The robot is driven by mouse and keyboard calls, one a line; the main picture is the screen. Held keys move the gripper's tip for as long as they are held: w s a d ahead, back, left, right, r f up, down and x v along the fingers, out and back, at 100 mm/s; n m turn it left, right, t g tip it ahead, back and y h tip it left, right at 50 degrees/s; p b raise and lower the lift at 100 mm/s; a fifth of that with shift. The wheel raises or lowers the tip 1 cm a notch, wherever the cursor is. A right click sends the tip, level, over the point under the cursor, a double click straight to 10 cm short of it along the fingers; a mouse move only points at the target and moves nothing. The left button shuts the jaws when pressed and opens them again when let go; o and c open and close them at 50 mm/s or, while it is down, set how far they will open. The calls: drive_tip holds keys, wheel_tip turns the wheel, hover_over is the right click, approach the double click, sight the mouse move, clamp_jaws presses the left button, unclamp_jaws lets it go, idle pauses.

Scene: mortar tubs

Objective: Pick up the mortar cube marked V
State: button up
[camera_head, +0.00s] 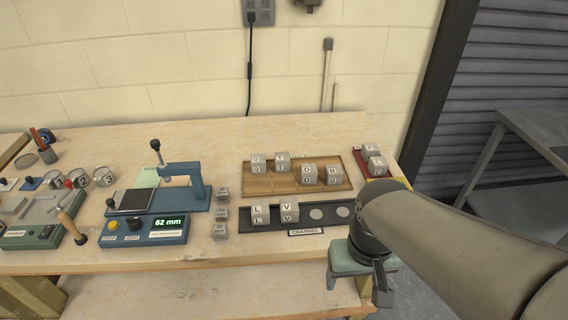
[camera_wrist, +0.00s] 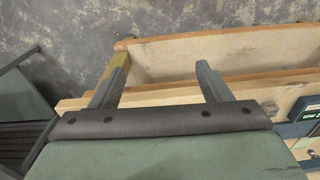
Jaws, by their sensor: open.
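The mortar cube marked V (camera_head: 289,212) is a grey cube in the dark channel rack (camera_head: 345,211) near the front of the bench. A cube marked L (camera_head: 260,215) stands just left of it, and round pale spots show on the rack to its right. My gripper (camera_head: 357,289) is at the bench's front right edge, right of and nearer than the V cube, apart from it. In the wrist view my gripper (camera_wrist: 158,80) has its two fingers spread with nothing between them.
Behind the rack, a wooden tray (camera_head: 262,186) holds several marked cubes. A red tray (camera_head: 391,184) with cubes is at the right. A blue tester (camera_head: 140,231) reading 62 mm, small grey blocks (camera_head: 221,213) and metal cups (camera_head: 103,177) stand left.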

wheel_tip(320, 180, up, 5)
drive_tip(key=m+y+p, duration=0.1)
drive_tip(key=m+y, duration=0.3)
drive_tip(key=m, duration=1.3)
hover_over(290, 204)
drive_tip(key=d, duration=0.7)
drive_tip(key=shift+m+g+y, duration=0.3)
drive_tip(key=x, duration=0.6)
drive_tip(key=p+x, duration=0.1)
drive_tip(key=x, duration=0.5)
drive_tip(key=shift+s+a, duration=0.1)
drive_tip(key=shift+s, duration=0.15)
drive_tip(key=shift+w+p+x, duration=0.2)
drive_tip(key=shift+p+x, duration=0.3)
drive_tip(key=shift+x, duration=0.95)
drive_tip(key=shift+w+p+x, duration=0.15)
drive_tip(key=shift+p+x, duration=0.3)
drive_tip(key=shift+x, duration=1)
drive_tip(key=c, duration=1.2)
